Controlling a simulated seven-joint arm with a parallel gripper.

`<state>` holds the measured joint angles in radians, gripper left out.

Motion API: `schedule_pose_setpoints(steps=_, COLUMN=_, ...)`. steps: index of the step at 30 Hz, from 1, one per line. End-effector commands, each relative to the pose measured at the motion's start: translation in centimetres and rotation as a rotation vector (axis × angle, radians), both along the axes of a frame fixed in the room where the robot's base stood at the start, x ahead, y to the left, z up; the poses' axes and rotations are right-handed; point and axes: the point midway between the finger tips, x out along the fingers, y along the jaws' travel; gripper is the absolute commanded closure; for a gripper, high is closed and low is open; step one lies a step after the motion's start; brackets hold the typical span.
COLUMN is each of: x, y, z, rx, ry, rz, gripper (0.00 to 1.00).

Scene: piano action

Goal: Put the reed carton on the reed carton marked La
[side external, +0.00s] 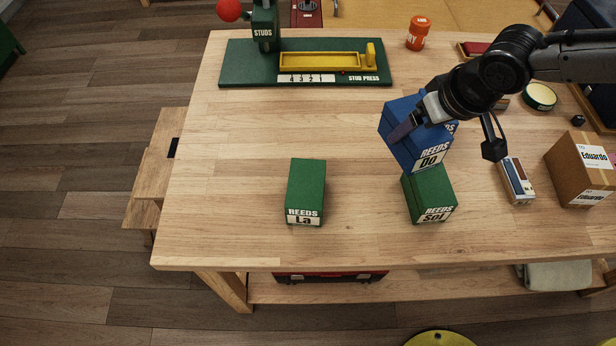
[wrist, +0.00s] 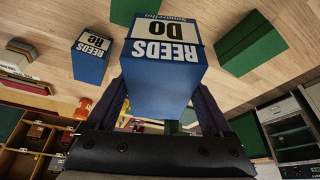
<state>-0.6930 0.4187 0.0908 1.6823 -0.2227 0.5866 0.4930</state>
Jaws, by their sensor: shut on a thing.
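My gripper (side external: 412,124) is shut on a blue reed carton marked Do (side external: 404,148), which is tilted and held above the table. The wrist view shows this carton (wrist: 163,75) between the two fingers. The green reed carton marked La (side external: 306,188) stands on the table to the left of my gripper, its top bare. A green reed carton marked Sol (side external: 430,196) stands below the held carton in the picture, partly covered by it. The wrist view shows two green cartons, one on the right (wrist: 250,45) and one at the top (wrist: 140,11); their labels are hidden there.
A blue carton marked Re (wrist: 91,57) stands on the table in the wrist view. The stud press (side external: 235,72) is at the back. A brown Eduardo box (side external: 570,170) and a small device (side external: 516,182) are at the right. The table between La and the press is clear.

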Motion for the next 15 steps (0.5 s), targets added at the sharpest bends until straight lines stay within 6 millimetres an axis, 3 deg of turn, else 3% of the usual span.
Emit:
schedule_pose_setpoints(steps=11, x=-4.9, y=3.2, z=2.5, rx=0.006, ry=-0.006, rz=0.480, gripper=0.95)
schedule_pose_setpoints(steps=15, x=-7.6, y=4.8, z=4.2, rx=0.005, ry=-0.007, rz=0.670, gripper=0.95)
